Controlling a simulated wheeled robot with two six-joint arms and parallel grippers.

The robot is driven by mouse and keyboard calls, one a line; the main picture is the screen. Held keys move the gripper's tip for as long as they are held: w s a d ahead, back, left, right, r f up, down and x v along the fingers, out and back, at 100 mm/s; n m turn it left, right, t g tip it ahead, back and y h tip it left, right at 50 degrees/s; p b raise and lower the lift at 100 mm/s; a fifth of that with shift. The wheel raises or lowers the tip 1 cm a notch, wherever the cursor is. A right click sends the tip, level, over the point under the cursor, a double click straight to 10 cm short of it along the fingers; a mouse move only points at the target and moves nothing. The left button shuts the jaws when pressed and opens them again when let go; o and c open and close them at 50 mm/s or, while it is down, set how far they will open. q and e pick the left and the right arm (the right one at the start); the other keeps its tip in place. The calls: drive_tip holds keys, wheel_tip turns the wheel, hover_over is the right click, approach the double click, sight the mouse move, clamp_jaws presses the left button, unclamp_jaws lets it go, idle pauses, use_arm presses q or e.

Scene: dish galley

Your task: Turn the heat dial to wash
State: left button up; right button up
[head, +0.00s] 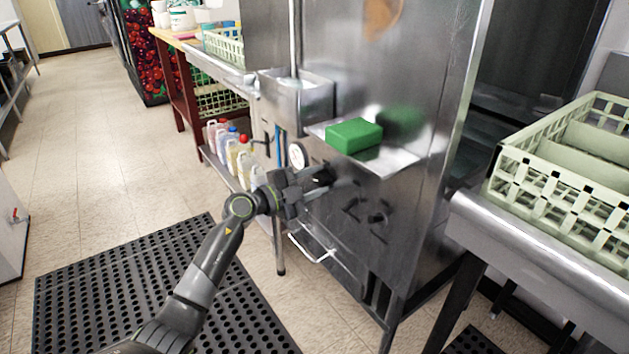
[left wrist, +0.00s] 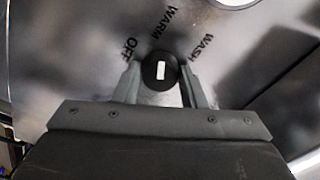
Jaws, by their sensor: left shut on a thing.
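The heat dial (left wrist: 158,74) is a round black knob with a white mark, on the steel machine's front. In the left wrist view the labels OFF, WARM and WASH arc around it from left to right. The white mark stands nearly upright, roughly in line with WARM. My left gripper (head: 318,184) reaches the machine front below the small shelf. It is shut on the dial, with one finger on each side of it in the left wrist view (left wrist: 160,84). In the head view the fingers largely hide the dial. My right gripper is not in view.
A green block (head: 353,135) lies on the small steel shelf (head: 398,160) just above my gripper. A round gauge (head: 297,155) sits left of it. A pale green rack (head: 570,170) stands on the counter at right. Several bottles (head: 238,150) stand on the low shelf at left.

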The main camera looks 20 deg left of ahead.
use_arm(q)
drive_tip(key=shift+r+m+p, duration=0.1)
drive_tip(key=shift+m+p, duration=0.55)
drive_tip(key=shift+m, duration=0.25)
drive_tip(key=m+p, duration=0.1)
drive_tip(key=m, duration=0.5)
drive_tip(key=shift+m, duration=0.4)
drive_tip(key=shift+f+m, duration=0.2)
drive_tip(key=shift+m, duration=1.1)
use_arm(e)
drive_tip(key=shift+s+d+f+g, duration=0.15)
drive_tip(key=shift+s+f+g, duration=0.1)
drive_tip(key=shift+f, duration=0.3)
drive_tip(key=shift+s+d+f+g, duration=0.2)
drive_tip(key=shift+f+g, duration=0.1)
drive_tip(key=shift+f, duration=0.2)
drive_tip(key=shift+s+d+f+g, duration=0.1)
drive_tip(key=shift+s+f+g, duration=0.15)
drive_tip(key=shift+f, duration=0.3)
use_arm(q)
drive_tip(key=o, duration=1)
drive_tip(key=shift+s+a, duration=0.1)
